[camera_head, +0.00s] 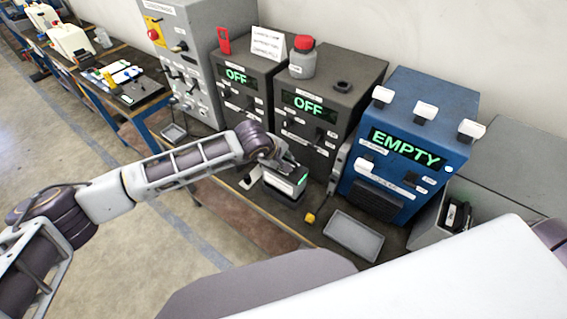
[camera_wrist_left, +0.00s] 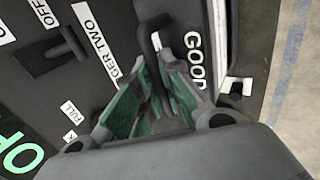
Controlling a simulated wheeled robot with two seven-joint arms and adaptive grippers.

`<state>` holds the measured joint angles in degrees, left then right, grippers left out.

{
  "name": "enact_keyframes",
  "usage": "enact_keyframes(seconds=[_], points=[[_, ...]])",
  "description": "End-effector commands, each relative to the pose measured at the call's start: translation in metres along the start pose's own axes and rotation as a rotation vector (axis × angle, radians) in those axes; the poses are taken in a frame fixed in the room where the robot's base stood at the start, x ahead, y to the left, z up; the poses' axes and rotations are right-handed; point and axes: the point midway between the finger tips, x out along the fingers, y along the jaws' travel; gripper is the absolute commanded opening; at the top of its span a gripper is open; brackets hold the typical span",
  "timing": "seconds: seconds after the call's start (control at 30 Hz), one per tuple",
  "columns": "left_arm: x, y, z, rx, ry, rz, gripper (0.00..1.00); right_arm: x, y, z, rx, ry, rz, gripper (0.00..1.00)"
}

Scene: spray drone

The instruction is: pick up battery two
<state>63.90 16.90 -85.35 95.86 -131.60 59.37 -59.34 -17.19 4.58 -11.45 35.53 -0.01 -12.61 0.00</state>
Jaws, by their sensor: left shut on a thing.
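A dark box-shaped battery (camera_head: 283,190) with a small green light on it sits at the front of the dark grey unit in the head view. In the left wrist view, a white label reading "GOOD" (camera_wrist_left: 194,55) lies beside a dark handle (camera_wrist_left: 147,30). My left gripper (camera_head: 270,158) is at the battery's top. Its green-padded fingers (camera_wrist_left: 158,75) are shut on the handle. The unit behind it, charger two (camera_head: 315,108), shows "OFF"; part of its label, "GER TWO", shows in the wrist view. I cannot read a number on the battery. My right gripper is out of view.
Another dark charger (camera_head: 238,85) showing "OFF" stands to the left. A blue unit (camera_head: 415,125) reading "EMPTY" stands to the right. A grey tray (camera_head: 353,236) and a small yellow object (camera_head: 309,218) lie at the bench front. A red-capped bottle (camera_head: 302,62) stands on charger two.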

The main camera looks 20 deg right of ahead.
Motion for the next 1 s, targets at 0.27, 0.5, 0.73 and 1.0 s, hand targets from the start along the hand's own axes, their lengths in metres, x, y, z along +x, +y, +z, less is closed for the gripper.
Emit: enact_keyframes(seconds=[0.27,0.5,0.73,1.0], points=[[-0.025,0.019,0.000,0.001,0.000,0.010,0.00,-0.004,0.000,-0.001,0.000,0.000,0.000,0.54],[-0.029,0.022,0.000,0.001,0.000,0.008,0.00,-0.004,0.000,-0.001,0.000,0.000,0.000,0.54],[-0.030,0.022,0.000,0.001,0.000,0.009,0.00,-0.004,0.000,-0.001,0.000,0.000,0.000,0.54],[-0.029,0.022,0.000,0.001,0.000,0.009,0.00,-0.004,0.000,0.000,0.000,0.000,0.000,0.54]])
